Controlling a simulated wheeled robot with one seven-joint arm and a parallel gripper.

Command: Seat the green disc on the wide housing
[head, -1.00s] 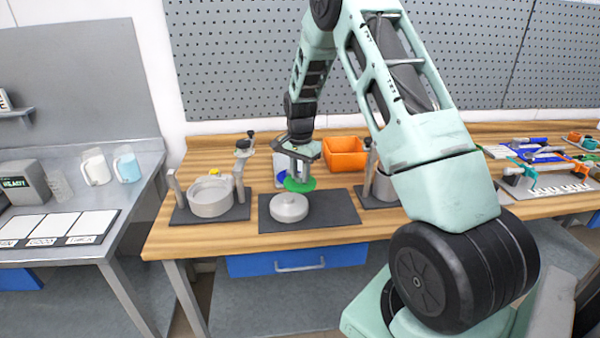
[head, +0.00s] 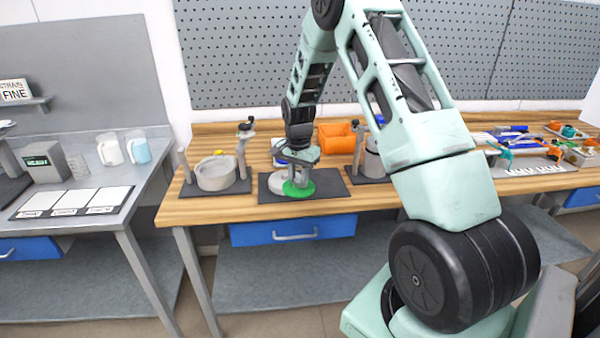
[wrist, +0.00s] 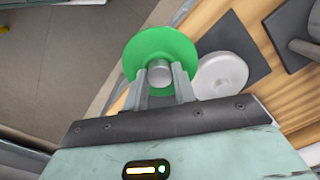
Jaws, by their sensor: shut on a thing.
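My gripper (wrist: 160,76) is shut on the grey hub of the green disc (wrist: 137,50). The disc also shows in the head view (head: 298,190), held near the front of the dark middle mat. A pale grey disc (wrist: 221,75) lies on that mat beside it; in the head view (head: 279,184) the green disc partly covers it. A broad, open grey housing (head: 215,178) stands left of the mat, on a dark base with two posts; I take it as the wide one. A second grey housing (head: 373,163) at right is partly hidden by my arm.
The left housing's posts (head: 242,160) rise above its rim, one with a black knob. An orange bin (head: 336,137) stands behind the mat (head: 330,184). Tools lie farther right. The bench front (head: 180,212) between left base and edge is clear.

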